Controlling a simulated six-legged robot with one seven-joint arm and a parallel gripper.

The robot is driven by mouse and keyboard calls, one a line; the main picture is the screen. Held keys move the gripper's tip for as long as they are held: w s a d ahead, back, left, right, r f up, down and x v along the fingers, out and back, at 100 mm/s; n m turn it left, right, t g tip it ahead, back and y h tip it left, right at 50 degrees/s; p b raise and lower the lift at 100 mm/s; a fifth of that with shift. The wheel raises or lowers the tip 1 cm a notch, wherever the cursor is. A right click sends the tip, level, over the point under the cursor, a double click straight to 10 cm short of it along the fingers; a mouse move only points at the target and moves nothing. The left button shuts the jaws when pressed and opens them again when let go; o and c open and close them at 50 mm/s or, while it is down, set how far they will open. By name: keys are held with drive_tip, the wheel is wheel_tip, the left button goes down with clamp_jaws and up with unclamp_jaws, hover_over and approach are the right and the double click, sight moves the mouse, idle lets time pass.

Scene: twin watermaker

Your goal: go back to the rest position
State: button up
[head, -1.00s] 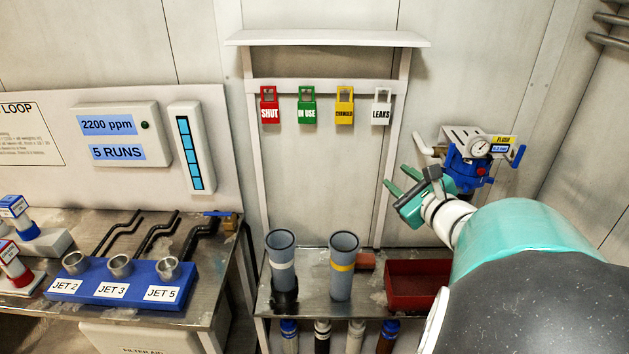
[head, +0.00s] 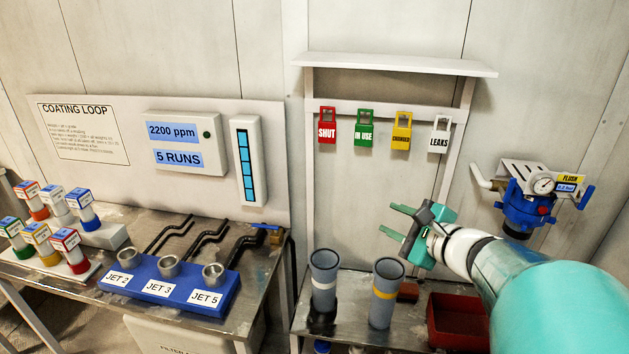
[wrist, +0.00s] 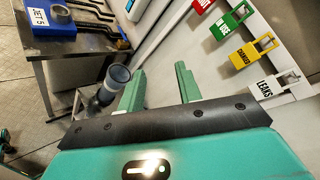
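My gripper (head: 393,222) is at the right of the head view, in front of the wall panel and above the right bench. Its two green fingers point left and stand apart with nothing between them. In the wrist view the gripper (wrist: 160,88) also shows as open and empty, with a grey tube (wrist: 113,80) beyond the left finger. My arm reaches in from the lower right.
Two grey tubes stand on the right bench (head: 345,318), one white-banded (head: 323,275), one yellow-banded (head: 385,300). A red tray (head: 460,318) lies right. Coloured tags hang above, including LEAKS (head: 439,137). A blue valve unit (head: 525,210) is on the right wall. A blue jet block (head: 170,290) is left.

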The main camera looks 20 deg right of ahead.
drive_tip(key=s+a+f+n+g+y, duration=0.25)
drive_tip(key=a+n+g, duration=0.25)
drive_tip(key=a+n, duration=0.6)
drive_tip(key=s+a+f+n+g+h, duration=0.1)
drive_tip(key=s+a+n+g+h, duration=0.3)
drive_tip(key=s+a+n, duration=0.4)
drive_tip(key=s+n+h, duration=0.1)
drive_tip(key=n, duration=0.4)
drive_tip(key=shift+s+f, duration=0.1)
